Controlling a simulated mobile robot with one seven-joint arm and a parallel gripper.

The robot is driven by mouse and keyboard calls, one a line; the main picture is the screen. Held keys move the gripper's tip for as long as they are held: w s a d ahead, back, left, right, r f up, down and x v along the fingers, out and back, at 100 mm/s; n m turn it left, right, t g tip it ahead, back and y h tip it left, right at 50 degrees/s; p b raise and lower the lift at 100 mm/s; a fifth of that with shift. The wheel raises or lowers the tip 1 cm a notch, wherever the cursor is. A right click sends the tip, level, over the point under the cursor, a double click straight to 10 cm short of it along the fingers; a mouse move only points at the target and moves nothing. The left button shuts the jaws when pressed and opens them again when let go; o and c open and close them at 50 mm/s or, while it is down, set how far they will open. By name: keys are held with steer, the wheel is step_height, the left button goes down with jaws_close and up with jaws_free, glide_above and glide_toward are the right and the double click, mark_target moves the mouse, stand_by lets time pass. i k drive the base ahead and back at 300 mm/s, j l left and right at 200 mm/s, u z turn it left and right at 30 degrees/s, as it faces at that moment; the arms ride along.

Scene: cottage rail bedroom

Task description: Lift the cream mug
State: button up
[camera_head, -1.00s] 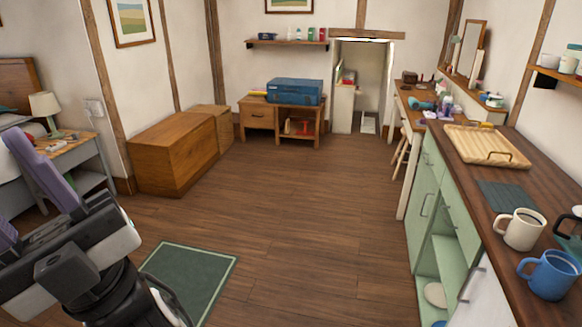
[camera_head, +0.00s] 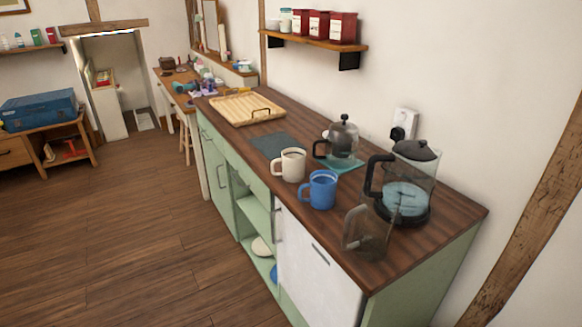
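The cream mug (camera_head: 290,165) stands upright on the dark wooden counter (camera_head: 440,232), near its front edge. It holds dark contents, and its handle points left toward the front edge. A blue mug (camera_head: 321,190) stands just to its right and nearer to me, with its handle also to the left. My gripper is not in view now.
A dark slate mat (camera_head: 272,145) lies behind-left of the cream mug. A glass teapot (camera_head: 342,140), a kettle (camera_head: 408,190) and a brownish glass jug (camera_head: 367,235) stand to the right. A wooden tray (camera_head: 247,108) lies farther back. The floor (camera_head: 150,230) at left is clear.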

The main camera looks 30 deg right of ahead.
mark_target(288, 167)
steer(key=i+j+z, duration=0.35)
steer(key=i, duration=0.3)
steer(key=i+j+z, duration=0.4)
steer(key=i, duration=0.2)
steer(key=i+j+z, duration=0.35)
steer(key=i+j, duration=0.15)
steer(key=j, duration=0.2)
